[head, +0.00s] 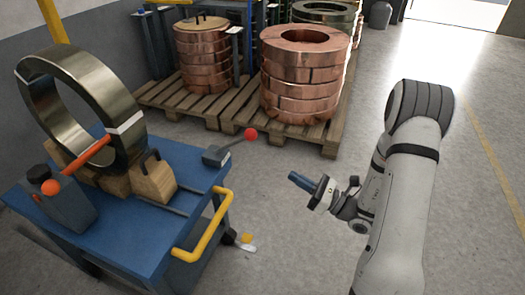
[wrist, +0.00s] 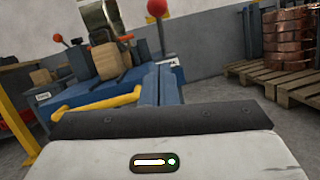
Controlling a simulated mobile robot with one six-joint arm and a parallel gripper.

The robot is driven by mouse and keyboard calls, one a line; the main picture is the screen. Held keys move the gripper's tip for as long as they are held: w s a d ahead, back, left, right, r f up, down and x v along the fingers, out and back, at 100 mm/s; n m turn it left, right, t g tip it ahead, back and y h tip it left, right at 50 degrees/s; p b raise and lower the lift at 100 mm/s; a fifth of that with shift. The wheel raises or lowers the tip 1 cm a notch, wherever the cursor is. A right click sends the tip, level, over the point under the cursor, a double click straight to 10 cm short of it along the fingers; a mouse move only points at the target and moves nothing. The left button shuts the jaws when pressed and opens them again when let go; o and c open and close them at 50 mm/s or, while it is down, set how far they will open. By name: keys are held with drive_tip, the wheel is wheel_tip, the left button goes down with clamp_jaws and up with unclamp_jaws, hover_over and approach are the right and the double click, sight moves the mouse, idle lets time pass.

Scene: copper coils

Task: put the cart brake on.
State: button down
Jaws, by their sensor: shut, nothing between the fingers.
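The blue cart (head: 130,215) stands at the left in the head view. A lever with a red ball knob (head: 250,134) leans out from a dark block (head: 216,157) at the cart's far right corner; the knob also shows at the top of the wrist view (wrist: 157,8). A small pale pedal-like part with a yellow end (head: 246,240) sits low by the cart's wheel. I cannot tell which of these is the brake. My gripper (head: 300,180) is shut and empty, right of the cart and apart from it. Its blue fingers (wrist: 160,82) point toward the cart in the wrist view.
A steel coil (head: 120,95) stands upright on wooden chocks on the cart, with an orange bar (head: 87,155) across it. A yellow handle (head: 207,230) juts from the cart's near right side. Copper coils (head: 305,75) on pallets stand behind. Floor on the right is clear.

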drive_tip(key=shift+a, duration=0.1)
drive_tip(key=d+r+b+x, duration=0.1)
drive_tip(key=r+b+x, duration=0.1)
drive_tip(key=x, duration=1)
drive_tip(key=shift+w+a+r+b, duration=0.2)
drive_tip(key=shift+a+r+b, duration=0.15)
drive_tip(key=shift+b, duration=0.5)
